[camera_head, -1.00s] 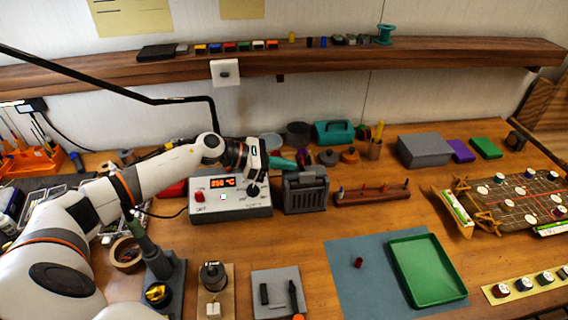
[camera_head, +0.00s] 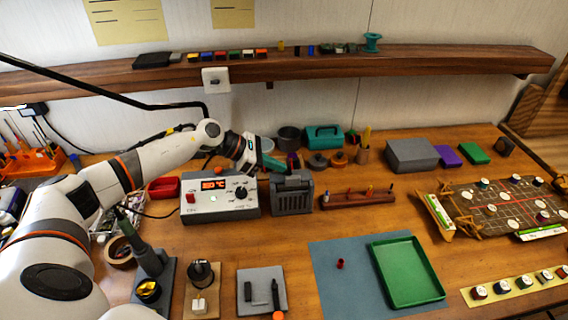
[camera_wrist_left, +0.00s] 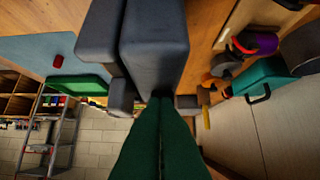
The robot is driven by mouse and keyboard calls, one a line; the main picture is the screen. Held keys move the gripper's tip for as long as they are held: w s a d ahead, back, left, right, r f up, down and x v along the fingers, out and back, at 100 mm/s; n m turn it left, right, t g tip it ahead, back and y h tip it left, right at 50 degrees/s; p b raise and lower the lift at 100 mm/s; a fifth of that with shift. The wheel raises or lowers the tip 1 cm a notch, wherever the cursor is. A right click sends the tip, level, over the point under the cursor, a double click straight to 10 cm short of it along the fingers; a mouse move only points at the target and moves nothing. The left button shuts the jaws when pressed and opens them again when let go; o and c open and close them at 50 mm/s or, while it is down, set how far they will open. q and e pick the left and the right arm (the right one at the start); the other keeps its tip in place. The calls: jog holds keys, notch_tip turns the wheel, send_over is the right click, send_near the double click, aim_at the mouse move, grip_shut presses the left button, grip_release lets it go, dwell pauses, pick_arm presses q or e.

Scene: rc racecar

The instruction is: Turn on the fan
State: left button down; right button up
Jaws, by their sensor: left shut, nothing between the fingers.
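The fan looks to be the dark grey box with a slatted front (camera_head: 292,197), standing on the bench right of the soldering station. In the left wrist view, a grey block close below the camera (camera_wrist_left: 155,50) appears to be the same unit. My left gripper (camera_head: 283,166) is just above and behind the box's top left, with its green fingers pointing right. In the left wrist view, the green fingers (camera_wrist_left: 160,102) are pressed together with nothing between them. Whether they touch the box cannot be told. No switch on the box can be made out clearly. My right gripper is out of view.
The soldering station (camera_head: 219,198), with a lit red display and black knob, stands left of the box. A wooden rack (camera_head: 355,198) stands close on its right. Pots and a teal case (camera_head: 323,137) are behind. A blue mat (camera_head: 335,285) and green tray (camera_head: 441,292) lie in front.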

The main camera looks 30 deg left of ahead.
pick_arm(q)
jog(key=shift+w+d+r+g+y+p, duration=0.15)
jog(key=shift+d+r+g+y+p, duration=0.2)
jog(key=shift+d+r+p, duration=0.35)
jog(key=shift+a+f+b, duration=0.35)
jog(key=shift+a+f, duration=0.2)
jog(key=shift+a, duration=0.4)
jog(key=shift+d+r, duration=0.15)
jog(key=shift+r, duration=0.15)
jog(key=shift+d+r, duration=0.2)
jog(key=shift+r, duration=0.05)
jog(key=shift+d+r+p, duration=0.1)
jog(key=shift+r+p, duration=0.15)
jog(key=shift+p, duration=0.05)
jog(key=shift+a, duration=0.2)
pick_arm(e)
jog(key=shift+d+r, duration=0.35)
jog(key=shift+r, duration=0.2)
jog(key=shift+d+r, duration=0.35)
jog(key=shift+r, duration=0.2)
pick_arm(q)
jog(key=shift+r, duration=0.1)
